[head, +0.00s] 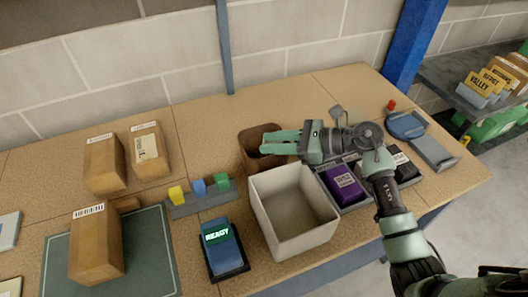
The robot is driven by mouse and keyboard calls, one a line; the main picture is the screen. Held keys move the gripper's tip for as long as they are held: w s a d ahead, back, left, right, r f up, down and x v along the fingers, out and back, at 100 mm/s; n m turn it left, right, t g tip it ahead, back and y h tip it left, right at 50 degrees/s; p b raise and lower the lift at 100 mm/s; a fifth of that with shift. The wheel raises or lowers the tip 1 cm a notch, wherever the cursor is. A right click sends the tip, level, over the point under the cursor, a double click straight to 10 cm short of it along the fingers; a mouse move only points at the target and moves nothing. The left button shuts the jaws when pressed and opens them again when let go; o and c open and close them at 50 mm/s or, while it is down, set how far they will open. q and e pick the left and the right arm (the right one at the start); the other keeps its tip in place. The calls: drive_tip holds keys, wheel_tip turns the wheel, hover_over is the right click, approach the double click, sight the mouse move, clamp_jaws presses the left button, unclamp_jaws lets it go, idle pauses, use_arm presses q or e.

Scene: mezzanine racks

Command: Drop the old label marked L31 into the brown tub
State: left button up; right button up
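The brown tub (252,163) stands near the back of the table, behind a larger cream bin. My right gripper (264,142) reaches in from the right, its fingers above the tub's opening and pointing left. The two fingers look apart, and I see nothing between them. They and the cream bin hide part of the tub, and its inside is mostly dark. I cannot make out a label marked L31 anywhere. My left gripper is not in view.
The cream bin (294,212) stands in front of the tub. A blue device reading READY (222,248) and a rack of coloured blocks (203,198) are to the left, with cardboard boxes (105,165) beyond. A purple item (343,184) lies in a tray under my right arm.

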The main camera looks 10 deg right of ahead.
drive_tip(key=b+v, duration=0.3)
drive_tip(key=v, duration=0.4)
drive_tip(key=shift+d, duration=0.35)
drive_tip(key=shift+s, duration=0.2)
